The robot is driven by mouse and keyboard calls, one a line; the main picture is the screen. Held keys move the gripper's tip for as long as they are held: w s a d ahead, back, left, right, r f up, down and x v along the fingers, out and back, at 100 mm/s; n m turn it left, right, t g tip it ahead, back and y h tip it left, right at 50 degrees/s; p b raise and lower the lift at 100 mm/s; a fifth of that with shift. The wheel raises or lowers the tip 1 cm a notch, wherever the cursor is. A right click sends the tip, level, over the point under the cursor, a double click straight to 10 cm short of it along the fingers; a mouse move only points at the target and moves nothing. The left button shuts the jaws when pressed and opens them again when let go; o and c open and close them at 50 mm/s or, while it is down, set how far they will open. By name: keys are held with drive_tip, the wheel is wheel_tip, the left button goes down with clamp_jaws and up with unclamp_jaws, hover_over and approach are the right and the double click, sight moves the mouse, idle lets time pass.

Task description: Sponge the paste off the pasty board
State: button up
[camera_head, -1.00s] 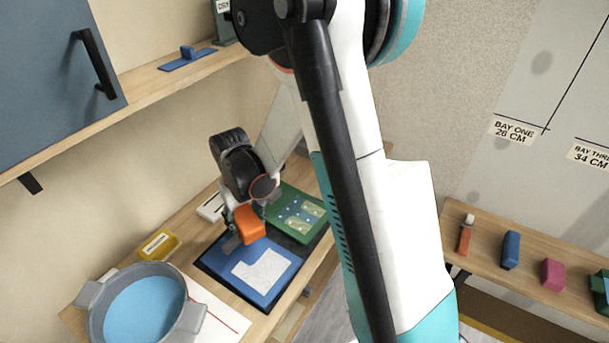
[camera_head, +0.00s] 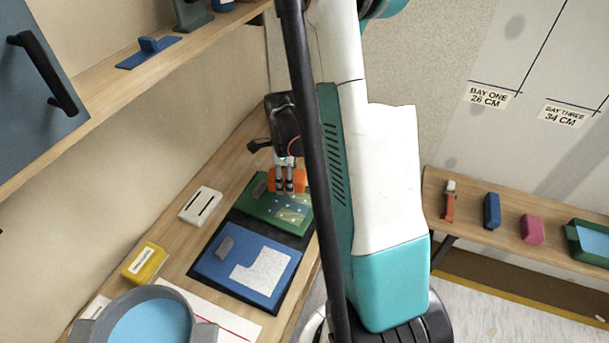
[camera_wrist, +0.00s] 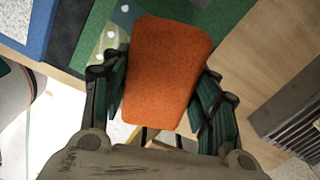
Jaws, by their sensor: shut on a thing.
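My gripper (camera_head: 287,180) is shut on an orange sponge (camera_wrist: 168,70), with a finger on either side of it in the wrist view. In the head view the sponge (camera_head: 272,181) is over the far part of a green board (camera_head: 262,208). The green board (camera_wrist: 232,22) has white dots and a pale patch, partly hidden by the sponge. I cannot tell whether the sponge touches it. A blue board (camera_head: 217,268) with a white speckled patch and a grey piece lies nearer. Which marks are paste is not clear.
Both boards lie on a dark mat (camera_head: 258,306). A grey tub (camera_head: 90,330) of blue liquid, a yellow box (camera_head: 145,263) and a white slotted block (camera_head: 200,205) are on the bench. A shelf (camera_head: 100,90) overhangs the left. A side bench (camera_head: 470,230) holds small blocks.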

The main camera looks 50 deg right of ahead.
sight(305, 172)
drive_tip(key=s+d+m, duration=0.1)
drive_tip(key=m, duration=0.1)
drive_tip(key=s+d+m, duration=0.1)
drive_tip(key=d+m, duration=0.1)
drive_tip(key=s+d+m, duration=0.1)
drive_tip(key=m, duration=0.1)
drive_tip(key=shift+d+f+m, duration=0.2)
drive_tip(key=shift+m, duration=0.1)
drive_tip(key=shift+f+b, duration=1.25)
drive_tip(key=shift+f, duration=0.05)
drive_tip(key=shift+s+f, duration=0.1)
drive_tip(key=shift+f, duration=1.15)
idle(1.4)
drive_tip(key=shift+r, duration=0.1)
idle(1.2)
drive_tip(key=shift+a, duration=0.1)
drive_tip(key=shift+s+a, duration=0.25)
drive_tip(key=shift+a, duration=0.45)
drive_tip(key=shift+s+a, duration=0.2)
drive_tip(key=shift+a, duration=0.5)
